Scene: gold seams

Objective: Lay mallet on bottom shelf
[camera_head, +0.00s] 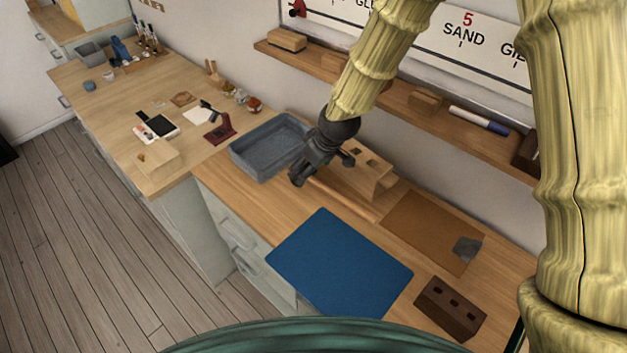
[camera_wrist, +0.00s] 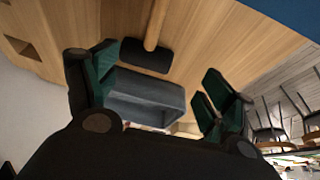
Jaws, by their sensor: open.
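The mallet lies on the wooden counter. In the wrist view its dark head (camera_wrist: 145,57) shows between and beyond my fingers, with its wooden handle (camera_wrist: 155,24) running away from it. In the head view the handle (camera_head: 342,199) shows to the right of my gripper (camera_head: 322,172), and the head is hidden behind the gripper. My gripper is open over the head end, with green finger pads (camera_wrist: 158,70) apart and nothing between them that I can see gripped. A wooden wall shelf (camera_head: 388,97) runs along the wall; whether it is the bottom one, I cannot tell.
A grey tray (camera_head: 245,163) stands left of my gripper. A wooden block with holes (camera_head: 385,183) stands close behind the handle. Wooden blocks (camera_head: 425,101) and a marker (camera_head: 478,120) sit on the shelf. A blue mat (camera_head: 340,262), brown board (camera_head: 420,228) and dark holed block (camera_head: 452,307) lie nearer.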

